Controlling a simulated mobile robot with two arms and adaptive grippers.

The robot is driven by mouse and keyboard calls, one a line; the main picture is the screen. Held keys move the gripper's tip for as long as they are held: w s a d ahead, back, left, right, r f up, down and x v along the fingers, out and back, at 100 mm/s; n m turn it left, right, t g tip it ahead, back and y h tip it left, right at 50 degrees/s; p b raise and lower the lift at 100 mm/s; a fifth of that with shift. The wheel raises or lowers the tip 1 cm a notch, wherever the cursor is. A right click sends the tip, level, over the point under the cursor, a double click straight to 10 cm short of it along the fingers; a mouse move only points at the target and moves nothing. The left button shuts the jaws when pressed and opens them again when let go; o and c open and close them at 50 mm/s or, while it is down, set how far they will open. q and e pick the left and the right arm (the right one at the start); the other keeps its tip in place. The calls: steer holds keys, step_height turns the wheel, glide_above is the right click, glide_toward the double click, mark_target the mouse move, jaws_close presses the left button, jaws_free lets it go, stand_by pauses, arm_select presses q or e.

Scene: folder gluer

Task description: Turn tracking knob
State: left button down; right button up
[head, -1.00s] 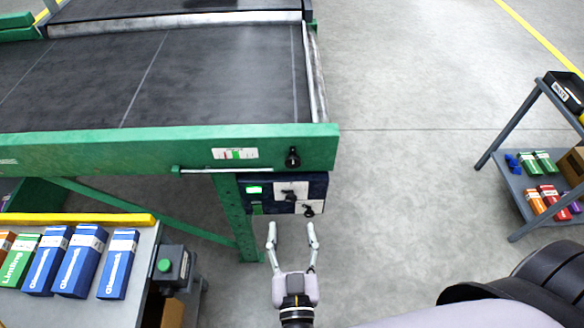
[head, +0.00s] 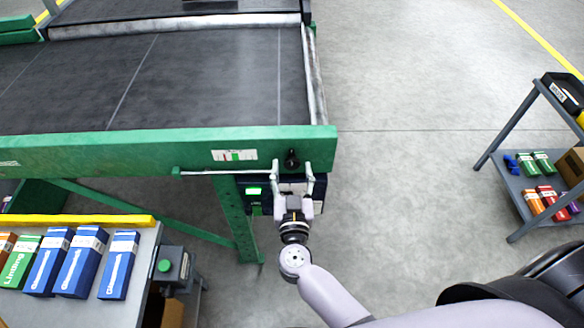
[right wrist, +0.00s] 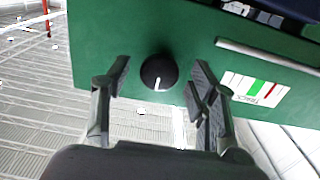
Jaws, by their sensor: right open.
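The tracking knob (head: 291,159) is a black round knob on the right end of the green machine rail. In the right wrist view the knob (right wrist: 159,72) shows a white pointer line toward the bottom of the picture. A label with a green and red scale (right wrist: 256,89) is beside it. My right gripper (head: 292,166) is open in front of the rail, with its fingers on either side of the knob. In the right wrist view the fingers (right wrist: 160,80) stand apart from the knob, with gaps on both sides. My left gripper is not in view.
A control box (head: 258,192) with a lit green display hangs below the rail, partly hidden by my right gripper. A table with blue and green cartons (head: 83,257) stands at lower left. A grey cart (head: 520,190) stands at right. Floor between is clear.

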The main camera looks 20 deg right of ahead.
steer(key=shift+w+d, duration=0.15)
steer(key=shift+w, duration=0.35)
steer(key=c, duration=1.2)
steer(key=shift+o, duration=0.2)
steer(key=shift+r, duration=0.1)
steer(key=shift+m+p, duration=0.75)
steer(key=shift+m, duration=0.35)
steer(key=shift+m+p, duration=0.55)
steer(key=shift+m, duration=1.25)
